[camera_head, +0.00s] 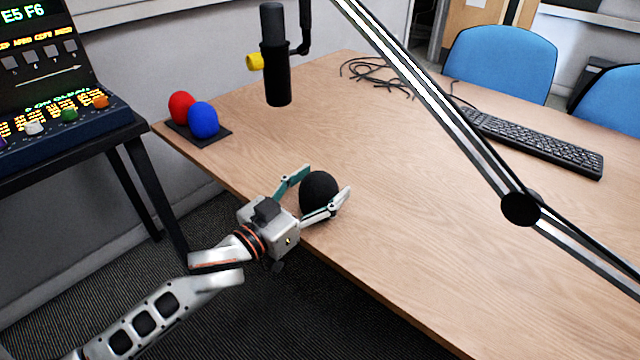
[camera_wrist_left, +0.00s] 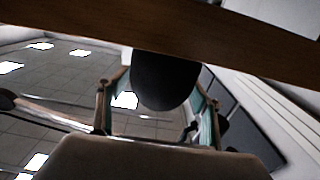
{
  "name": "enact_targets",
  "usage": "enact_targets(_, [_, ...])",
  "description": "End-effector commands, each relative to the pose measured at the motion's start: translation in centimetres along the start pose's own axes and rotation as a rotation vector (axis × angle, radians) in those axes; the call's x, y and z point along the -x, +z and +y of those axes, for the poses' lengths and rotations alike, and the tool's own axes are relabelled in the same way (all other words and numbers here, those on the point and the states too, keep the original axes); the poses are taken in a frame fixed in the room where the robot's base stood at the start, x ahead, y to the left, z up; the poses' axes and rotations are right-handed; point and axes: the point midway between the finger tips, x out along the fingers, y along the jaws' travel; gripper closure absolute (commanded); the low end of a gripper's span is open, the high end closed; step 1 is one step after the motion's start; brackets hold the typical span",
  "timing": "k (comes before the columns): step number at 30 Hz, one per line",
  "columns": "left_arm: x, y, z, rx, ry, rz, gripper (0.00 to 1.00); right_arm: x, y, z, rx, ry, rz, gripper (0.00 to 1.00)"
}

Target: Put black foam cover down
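The black foam cover (camera_head: 319,190) is a dark rounded piece at the near left edge of the table (camera_head: 420,230). My left gripper (camera_head: 323,186) reaches in from the left, with one finger on each side of the cover, and looks shut on it. In the left wrist view the cover (camera_wrist_left: 165,82) sits between the two fingers, and the brown table edge (camera_wrist_left: 100,32) hides one end of it. Whether the cover touches the tabletop is not clear. My right gripper is not in view.
Red (camera_head: 181,107) and blue (camera_head: 203,119) foam covers stand on a dark base at the far left corner. A black microphone (camera_head: 276,75) hangs behind. A silver boom arm (camera_head: 440,100) crosses the view. A keyboard (camera_head: 535,140) and cables (camera_head: 375,72) lie farther back. The table middle is clear.

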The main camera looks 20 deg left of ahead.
Motion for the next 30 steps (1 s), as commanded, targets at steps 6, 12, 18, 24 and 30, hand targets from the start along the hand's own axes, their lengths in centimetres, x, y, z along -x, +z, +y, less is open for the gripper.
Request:
enact_targets(6, [0.0,0.0,0.0,0.000,0.000,0.000,0.35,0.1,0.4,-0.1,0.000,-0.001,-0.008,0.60])
enact_targets(12, [0.7,-0.3,0.0,0.001,-0.001,-0.001,0.35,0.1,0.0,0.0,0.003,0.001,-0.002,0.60])
enact_targets(18, [3.6,-0.5,0.0,0.001,0.000,-0.001,0.35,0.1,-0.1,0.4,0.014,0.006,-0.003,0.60])
enact_targets(24, [6.7,-0.4,0.0,0.000,0.000,-0.001,0.35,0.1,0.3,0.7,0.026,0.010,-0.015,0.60])
enact_targets(30, [9.6,-0.4,0.0,0.000,-0.001,-0.001,0.35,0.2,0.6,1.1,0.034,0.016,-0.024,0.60])
